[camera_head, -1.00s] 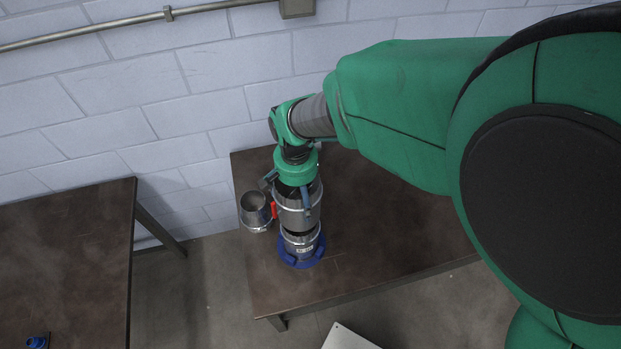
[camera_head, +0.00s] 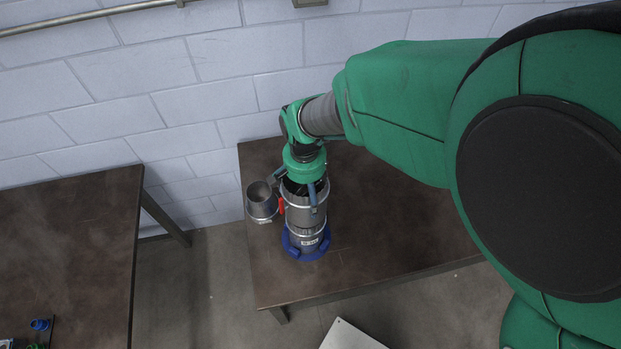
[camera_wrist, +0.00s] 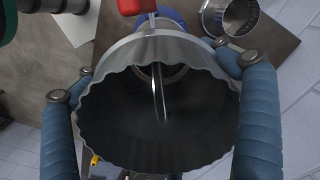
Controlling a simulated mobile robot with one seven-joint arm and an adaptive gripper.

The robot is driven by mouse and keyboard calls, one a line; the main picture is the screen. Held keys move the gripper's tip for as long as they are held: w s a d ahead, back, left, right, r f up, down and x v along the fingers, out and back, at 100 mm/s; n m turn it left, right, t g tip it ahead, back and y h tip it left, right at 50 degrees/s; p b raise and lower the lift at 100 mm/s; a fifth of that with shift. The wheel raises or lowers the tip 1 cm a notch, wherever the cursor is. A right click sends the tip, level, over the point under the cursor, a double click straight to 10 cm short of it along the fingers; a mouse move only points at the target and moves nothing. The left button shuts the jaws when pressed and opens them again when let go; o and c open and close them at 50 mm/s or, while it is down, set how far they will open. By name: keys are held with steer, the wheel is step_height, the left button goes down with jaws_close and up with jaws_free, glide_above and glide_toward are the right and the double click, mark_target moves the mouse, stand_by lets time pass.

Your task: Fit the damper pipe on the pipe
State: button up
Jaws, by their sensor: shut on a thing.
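The damper pipe (camera_head: 300,213) is a grey metal cylinder with a small red handle (camera_head: 281,206). My gripper (camera_wrist: 155,82) is shut on it, with blue padded fingers on either side of its crimped upper rim (camera_wrist: 205,58). In the head view the damper pipe stands upright, in line with the lower pipe (camera_head: 308,240), which stands in a blue base (camera_head: 290,247) on the table. Its lower end meets the top of the lower pipe with no clear gap. How far they overlap I cannot tell. The wrist view shows a rod inside the damper pipe.
Another metal pipe piece (camera_head: 262,203) stands on the brown table (camera_head: 400,230), just left of the damper pipe. The table's right side is clear. A second table (camera_head: 70,240) at left holds small blue and green items. A block wall (camera_head: 180,100) is behind.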

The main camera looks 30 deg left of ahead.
steer(key=shift+f+b, duration=1.1)
steer(key=shift+f, duration=1.1)
steer(key=o, duration=1.1)
steer(key=shift+r, duration=6)
steer(key=shift+w+d, duration=0.1)
